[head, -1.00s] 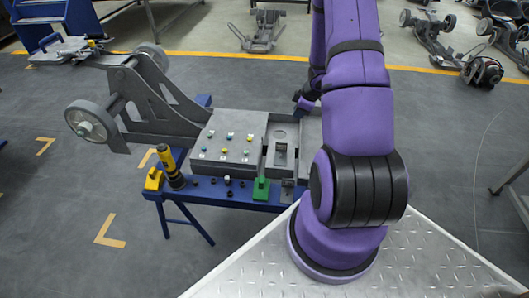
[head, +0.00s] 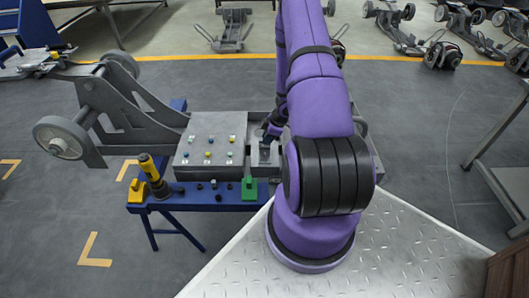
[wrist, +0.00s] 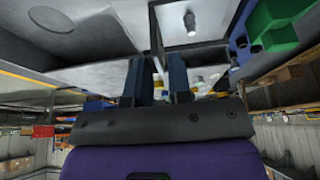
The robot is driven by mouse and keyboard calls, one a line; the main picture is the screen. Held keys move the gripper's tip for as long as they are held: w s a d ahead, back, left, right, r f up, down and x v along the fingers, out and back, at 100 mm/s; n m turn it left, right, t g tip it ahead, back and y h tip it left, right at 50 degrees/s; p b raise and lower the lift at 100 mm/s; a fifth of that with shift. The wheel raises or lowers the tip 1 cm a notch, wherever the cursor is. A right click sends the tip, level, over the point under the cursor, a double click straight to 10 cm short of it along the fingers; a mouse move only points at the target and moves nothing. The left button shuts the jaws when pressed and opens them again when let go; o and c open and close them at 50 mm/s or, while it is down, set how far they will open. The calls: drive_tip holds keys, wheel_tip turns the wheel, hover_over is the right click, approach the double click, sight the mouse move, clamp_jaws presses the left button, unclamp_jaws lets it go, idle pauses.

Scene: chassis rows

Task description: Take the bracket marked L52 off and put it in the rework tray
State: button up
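No mark L52 is legible, and I cannot tell which part is that bracket. A grey upright fitting (head: 265,156) stands on the chassis, right of the panel with coloured studs (head: 222,128). My gripper (head: 267,135) is at this fitting's far end, partly hidden by my arm. In the wrist view its two dark blue fingers (wrist: 154,80) are apart, with nothing visible held between them. Grey chassis surfaces lie close beyond the fingertips. I cannot pick out the rework tray.
The chassis has wheels (head: 60,140) at left and rests on a blue stand (head: 190,204). A yellow-and-black tool (head: 152,172), a yellow block (head: 137,190) and a green block (head: 249,188) line its front edge.

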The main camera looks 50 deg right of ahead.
sight(263, 149)
drive_tip(key=x, duration=0.4)
drive_tip(key=shift+w, duration=0.1)
clamp_jaws()
drive_tip(key=shift+r, duration=0.85)
wheel_tip(263, 149, up, 2)
drive_tip(key=shift+r, duration=0.1)
drive_tip(key=s, duration=0.5)
drive_tip(key=s+a, duration=0.1)
drive_tip(key=s, duration=0.4)
drive_tip(key=s+a+r, duration=0.1)
drive_tip(key=s, duration=0.5)
